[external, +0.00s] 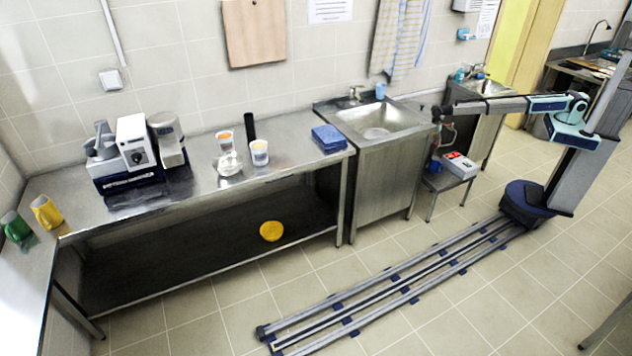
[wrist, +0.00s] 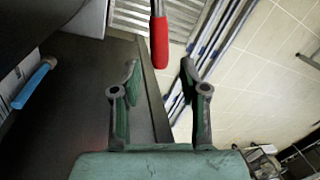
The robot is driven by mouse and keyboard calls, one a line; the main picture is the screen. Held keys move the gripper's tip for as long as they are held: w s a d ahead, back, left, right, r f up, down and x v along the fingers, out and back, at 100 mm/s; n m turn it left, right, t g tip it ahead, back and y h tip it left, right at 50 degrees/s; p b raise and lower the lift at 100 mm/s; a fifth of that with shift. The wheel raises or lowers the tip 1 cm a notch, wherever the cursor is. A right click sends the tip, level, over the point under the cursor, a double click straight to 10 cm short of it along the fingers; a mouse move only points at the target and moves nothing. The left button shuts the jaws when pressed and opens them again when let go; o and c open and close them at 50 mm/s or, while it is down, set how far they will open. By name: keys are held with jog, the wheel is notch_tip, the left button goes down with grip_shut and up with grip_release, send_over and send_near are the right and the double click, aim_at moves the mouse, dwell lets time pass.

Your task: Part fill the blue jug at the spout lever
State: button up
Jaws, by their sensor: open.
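The blue jug (external: 436,167) stands on the low metal stand right of the sink, below my gripper (external: 437,116); it is small and partly hidden in the external view. In the wrist view, my gripper (wrist: 160,68) is open and empty. A red lever handle (wrist: 160,42) hangs in from the top, with its lower end in line with the gap between the fingertips. I cannot tell whether the fingers touch it. A little red of the spout lever (external: 450,128) shows beside my gripper in the external view.
A white and red box (external: 460,164) sits on the low stand (external: 441,183), next to the jug. The sink unit (external: 383,165) is close on the left. A light blue bar (wrist: 32,84) shows at left in the wrist view. The floor in front is open around the rails (external: 390,285).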

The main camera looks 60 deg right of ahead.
notch_tip(320, 180, up, 10)
jog(key=w, duration=0.2)
jog(key=shift+d, duration=0.3)
